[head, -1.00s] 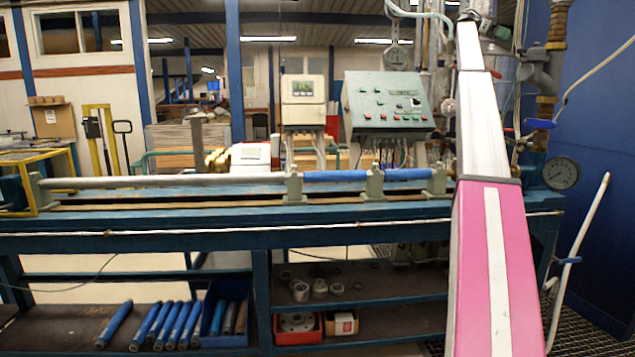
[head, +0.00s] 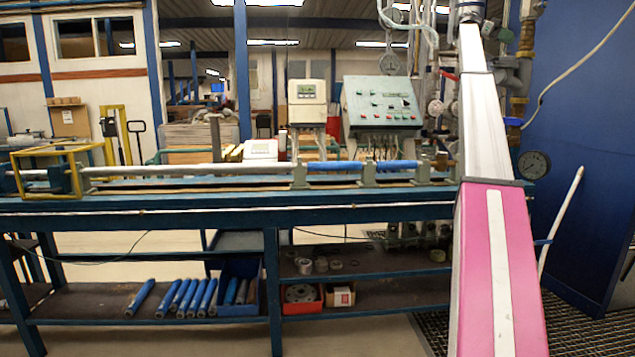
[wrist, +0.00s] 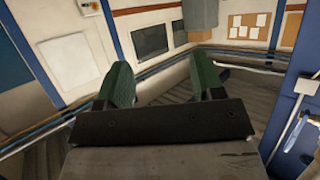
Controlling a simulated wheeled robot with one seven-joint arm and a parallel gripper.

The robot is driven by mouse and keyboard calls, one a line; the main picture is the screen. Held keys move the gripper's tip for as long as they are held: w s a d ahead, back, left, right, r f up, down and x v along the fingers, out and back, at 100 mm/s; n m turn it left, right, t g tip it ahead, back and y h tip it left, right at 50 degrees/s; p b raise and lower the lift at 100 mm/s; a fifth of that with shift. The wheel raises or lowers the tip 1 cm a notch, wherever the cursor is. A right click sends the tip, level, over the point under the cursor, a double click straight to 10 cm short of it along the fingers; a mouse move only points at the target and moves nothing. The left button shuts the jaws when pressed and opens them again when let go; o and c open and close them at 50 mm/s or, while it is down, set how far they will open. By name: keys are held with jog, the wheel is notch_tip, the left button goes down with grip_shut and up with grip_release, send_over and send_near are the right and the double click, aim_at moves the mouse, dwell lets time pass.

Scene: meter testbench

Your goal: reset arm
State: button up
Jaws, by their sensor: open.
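My gripper (wrist: 166,88) shows in the wrist view as two dark green fingers standing well apart on a dark bar. It is open, with nothing between the fingers. Behind it in that view are a wall with dark panels and a cork board, at a distance. In the head view my pink and white arm rises on the right, up past the bench's right end. The gripper itself does not show in the head view.
A blue test bench (head: 180,212) spans the head view with a long pipe on top. A control panel (head: 382,105) and a white meter box (head: 307,102) stand behind it. A pressure gauge (head: 534,164) is right of my arm. Blue cylinders (head: 187,297) lie on the lower shelf.

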jog(key=w+a+f+n+t, duration=0.15)
jog(key=a+f+n, duration=0.4)
jog(key=f, duration=1.25)
jog(key=a+f+n+t, duration=0.35)
jog(key=a+f, duration=0.25)
jog(key=f, duration=1.2)
jog(key=s+a+f+n+t+y, duration=0.1)
jog(key=s+a+f+n, duration=0.3)
jog(key=f, duration=0.6)
jog(key=s+a+f+n+y, duration=0.1)
jog(key=a+f, duration=0.5)
jog(key=f, duration=0.3)
jog(key=s+a+f+n+t+y, duration=0.1)
jog(key=s+a+f+n, duration=0.3)
jog(key=f, duration=0.6)
jog(key=s+a+f+n+t+y, duration=0.1)
jog(key=s+a+f+y, duration=0.1)
jog(key=s+a+f, duration=0.6)
jog(key=s+a+f+n+y, duration=0.1)
jog(key=s+a+f+n, duration=0.1)
jog(key=s+a+f, duration=0.6)
jog(key=s+a+f+n+y, duration=0.2)
jog(key=s+a+f, duration=0.4)
jog(key=s+f, duration=0.2)
jog(key=s+a+f+n+y, duration=0.2)
jog(key=s+a+f, duration=0.5)
jog(key=s, duration=0.6)
jog(key=shift+a+f+n+y, duration=0.15)
jog(key=shift+f+n+y, duration=0.15)
jog(key=shift+f, duration=0.35)
